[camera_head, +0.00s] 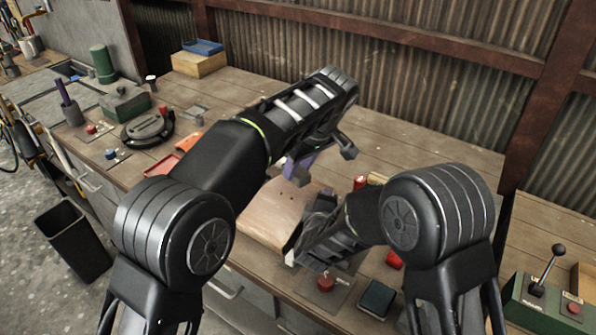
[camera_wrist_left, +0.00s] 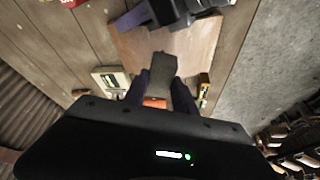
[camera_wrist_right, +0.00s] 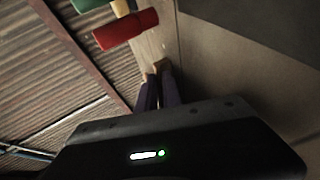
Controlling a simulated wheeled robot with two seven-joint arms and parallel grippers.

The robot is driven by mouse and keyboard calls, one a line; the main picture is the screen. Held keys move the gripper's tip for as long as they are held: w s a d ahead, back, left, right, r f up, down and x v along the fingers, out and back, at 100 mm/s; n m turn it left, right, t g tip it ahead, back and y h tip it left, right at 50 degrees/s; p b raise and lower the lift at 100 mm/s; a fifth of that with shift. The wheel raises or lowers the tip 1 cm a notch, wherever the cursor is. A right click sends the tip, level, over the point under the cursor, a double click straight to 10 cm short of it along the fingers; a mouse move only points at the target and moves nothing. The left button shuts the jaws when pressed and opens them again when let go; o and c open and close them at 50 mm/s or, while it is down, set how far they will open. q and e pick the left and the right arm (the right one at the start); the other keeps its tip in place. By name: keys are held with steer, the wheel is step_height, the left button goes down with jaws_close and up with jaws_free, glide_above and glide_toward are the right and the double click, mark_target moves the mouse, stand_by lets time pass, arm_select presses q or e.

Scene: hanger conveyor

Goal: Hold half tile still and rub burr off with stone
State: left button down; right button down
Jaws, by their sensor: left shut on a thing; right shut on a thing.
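My left gripper (camera_wrist_left: 160,92) is shut on a grey-brown block (camera_wrist_left: 162,70), held over the board (camera_wrist_left: 195,48). I cannot tell for certain whether this block is the stone or the half tile. In the head view the left gripper (camera_head: 318,165) points down beyond the board (camera_head: 268,208), partly behind its own arm. My right gripper (camera_head: 297,250) is low at the board's near right side. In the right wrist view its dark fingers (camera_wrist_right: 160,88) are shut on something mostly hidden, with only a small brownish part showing. No burr can be made out.
A red cylinder (camera_wrist_right: 125,30) is near the right gripper. A red knob (camera_head: 326,282) and a dark square pad (camera_head: 377,299) lie at the front. The bench's back right is clear.

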stand_by(0.4)
steer(key=c, duration=1.4)
jaws_free()
steer(key=shift+c, duration=0.2)
steer(key=v, duration=1.2)
steer(key=shift+s, duration=0.1)
steer(key=shift+f, duration=0.1)
